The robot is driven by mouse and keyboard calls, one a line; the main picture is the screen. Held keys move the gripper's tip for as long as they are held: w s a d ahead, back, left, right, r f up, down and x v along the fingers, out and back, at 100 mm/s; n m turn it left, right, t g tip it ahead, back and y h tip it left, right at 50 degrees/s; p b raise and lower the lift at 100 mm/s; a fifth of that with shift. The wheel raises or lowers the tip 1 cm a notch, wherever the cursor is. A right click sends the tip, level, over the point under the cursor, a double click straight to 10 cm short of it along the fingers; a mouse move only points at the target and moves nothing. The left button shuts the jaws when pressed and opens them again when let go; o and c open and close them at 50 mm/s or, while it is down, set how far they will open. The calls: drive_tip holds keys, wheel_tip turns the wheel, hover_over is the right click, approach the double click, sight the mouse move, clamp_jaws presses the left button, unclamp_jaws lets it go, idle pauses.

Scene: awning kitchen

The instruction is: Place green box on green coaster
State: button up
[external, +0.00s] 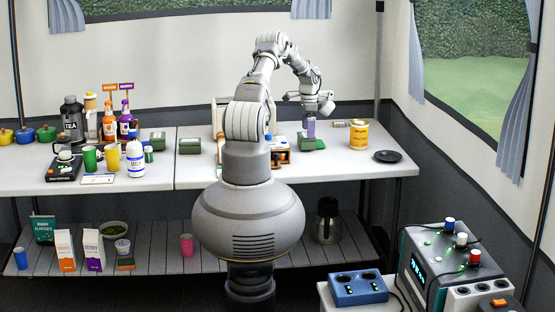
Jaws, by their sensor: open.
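My gripper (309,136) is over the right half of the white table, pointing down and open. A low green block-like thing (312,144) is right at its fingertips; it may be the green box, and I cannot tell whether the fingers touch it. A purplish upright shape shows between the hand and this green thing, too small to make out. Two similar green box-like things, one (189,146) near the table's middle and one (157,142) farther left, stand apart from the gripper. I cannot make out a green coaster for certain.
A yellow can (359,134) and a black dish (387,156) stand right of the gripper. A wooden box (280,153) is close on its left. Bottles, cups and a black flask (72,122) crowd the table's left half. The front right of the table is clear.

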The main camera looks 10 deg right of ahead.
wheel_tip(320, 180, up, 10)
drive_tip(key=p, duration=0.3)
drive_tip(key=shift+r, duration=0.15)
drive_tip(key=w+a+r+n+t, duration=0.15)
drive_tip(key=a+r, duration=0.25)
drive_tip(key=r, duration=0.5)
drive_tip(key=w+a+r+n+t+h, duration=0.1)
drive_tip(key=a+r+n+t, duration=0.2)
drive_tip(key=r, duration=0.7)
drive_tip(key=w+a+r+n+t, duration=0.2)
drive_tip(key=a+r+n, duration=0.15)
drive_tip(key=r, duration=0.55)
drive_tip(key=s+a+r+n+t, duration=0.3)
drive_tip(key=s+a+r, duration=0.3)
drive_tip(key=r, duration=0.5)
drive_tip(key=s+a+r+n+t, duration=0.3)
drive_tip(key=s+a+r, duration=0.3)
drive_tip(key=r, duration=0.5)
drive_tip(key=s+a+r+n+t+y, duration=0.1)
drive_tip(key=s+a+r+n+t, duration=0.2)
drive_tip(key=s+a+r, duration=0.3)
wheel_tip(320, 180, up, 5)
drive_tip(key=shift+s+r+n, duration=0.1)
drive_tip(key=shift+s+n, duration=0.15)
drive_tip(key=shift+n, duration=0.25)
